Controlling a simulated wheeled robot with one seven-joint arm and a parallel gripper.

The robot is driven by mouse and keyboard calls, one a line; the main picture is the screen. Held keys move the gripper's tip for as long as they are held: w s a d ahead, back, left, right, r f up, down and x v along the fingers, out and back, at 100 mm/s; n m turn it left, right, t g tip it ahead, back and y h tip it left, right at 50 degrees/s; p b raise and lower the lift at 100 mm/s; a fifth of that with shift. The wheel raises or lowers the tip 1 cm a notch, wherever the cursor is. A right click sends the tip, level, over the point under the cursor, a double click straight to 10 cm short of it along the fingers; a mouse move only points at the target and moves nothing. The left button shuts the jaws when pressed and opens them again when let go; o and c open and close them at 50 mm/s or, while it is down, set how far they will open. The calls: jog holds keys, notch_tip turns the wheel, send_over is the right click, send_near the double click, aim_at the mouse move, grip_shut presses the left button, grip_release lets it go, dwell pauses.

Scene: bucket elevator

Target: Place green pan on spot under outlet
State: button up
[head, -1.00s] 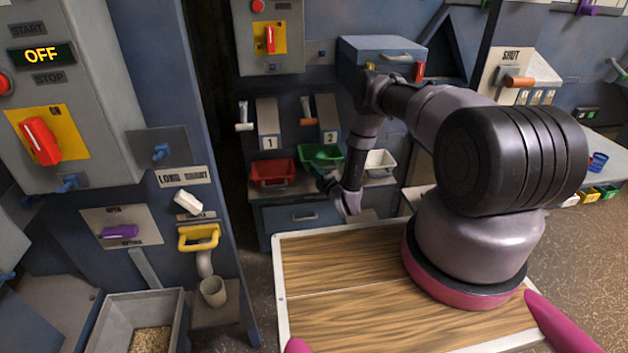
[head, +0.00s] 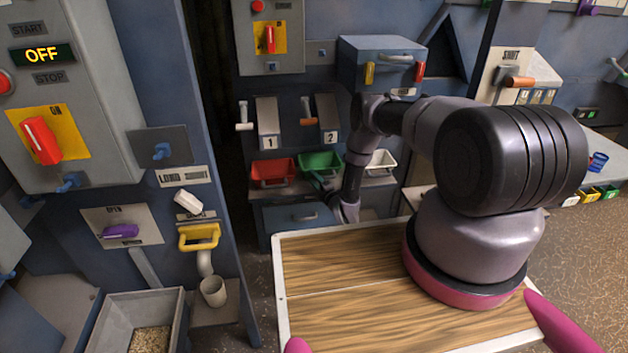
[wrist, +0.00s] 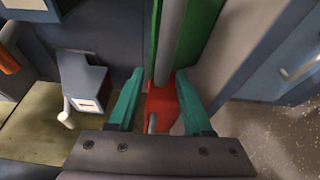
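The green pan (head: 320,162) sits on a shelf between a red pan (head: 272,172) and a white pan (head: 381,162). In the head view my gripper (head: 332,184) is at the front of the green pan, partly hidden by my wrist. I see no grip on the handle. I cannot tell which spot lies under the outlet.
Chutes marked 1 (head: 268,125) and 2 (head: 327,120) with levers hang above the pans. A blue drawer (head: 300,216) is below the shelf. A wooden-topped surface (head: 345,262) lies in front. A grey bin (head: 112,318) with grain stands at lower left.

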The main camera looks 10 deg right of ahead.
jog(key=shift+r, duration=0.1)
jog(key=v, duration=1.2)
jog(key=shift+r, duration=0.1)
